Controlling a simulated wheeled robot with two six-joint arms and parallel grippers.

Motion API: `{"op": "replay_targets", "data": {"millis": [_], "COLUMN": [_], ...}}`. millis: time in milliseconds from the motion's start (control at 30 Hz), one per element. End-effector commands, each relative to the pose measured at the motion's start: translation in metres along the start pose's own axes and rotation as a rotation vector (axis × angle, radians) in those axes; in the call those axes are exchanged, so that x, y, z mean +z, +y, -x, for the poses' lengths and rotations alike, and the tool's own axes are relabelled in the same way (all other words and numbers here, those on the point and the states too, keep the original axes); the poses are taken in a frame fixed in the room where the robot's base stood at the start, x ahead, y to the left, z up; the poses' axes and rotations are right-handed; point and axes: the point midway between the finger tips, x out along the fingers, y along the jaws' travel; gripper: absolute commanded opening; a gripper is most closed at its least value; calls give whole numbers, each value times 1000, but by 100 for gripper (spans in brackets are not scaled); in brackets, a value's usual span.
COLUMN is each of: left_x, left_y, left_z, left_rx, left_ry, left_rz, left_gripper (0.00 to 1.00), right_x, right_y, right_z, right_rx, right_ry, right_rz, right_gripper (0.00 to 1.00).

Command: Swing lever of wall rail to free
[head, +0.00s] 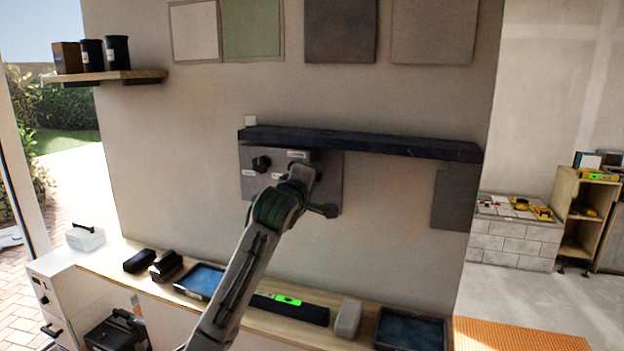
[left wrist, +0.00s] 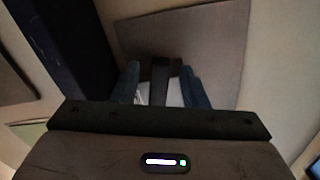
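A long dark rail (head: 400,147) is fixed across the wall and runs along the upper left of the left wrist view (left wrist: 65,45). Below its left end is a grey panel (head: 328,172) with white labels and a black knob (head: 261,164). My left gripper (head: 302,174) is at the panel, just under the rail. In the left wrist view its bluish fingers (left wrist: 164,88) are spread, with a dark lever-like bar (left wrist: 160,78) and a white plate between them. Pale gaps show beside the bar. The head view hides the bar behind my gripper. My right gripper is out of view.
A wooden bench below holds dark blocks, a blue-lined tray (head: 202,280), a level with a green light (head: 288,303), a grey block (head: 347,318) and another tray (head: 410,331). A shelf (head: 105,76) juts out at upper left. The wall right of my gripper is mostly clear.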

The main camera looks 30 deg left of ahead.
Motion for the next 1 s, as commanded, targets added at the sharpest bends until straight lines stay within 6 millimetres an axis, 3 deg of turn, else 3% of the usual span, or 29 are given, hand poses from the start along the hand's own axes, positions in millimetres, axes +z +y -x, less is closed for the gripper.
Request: {"op": "replay_targets", "data": {"millis": [167,600,1000], "left_x": [1,0,0], "left_y": [-3,-2,0], "left_z": [16,96,108], "left_rx": [3,3,0], "left_ry": [0,1,0], "left_rz": [-2,-2,0], "left_gripper": [40,40,40], "right_x": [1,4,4], "right_y": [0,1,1], "right_z": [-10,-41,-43], "right_rx": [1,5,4], "right_ry": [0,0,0], "right_rz": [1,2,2], "right_gripper": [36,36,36]}}
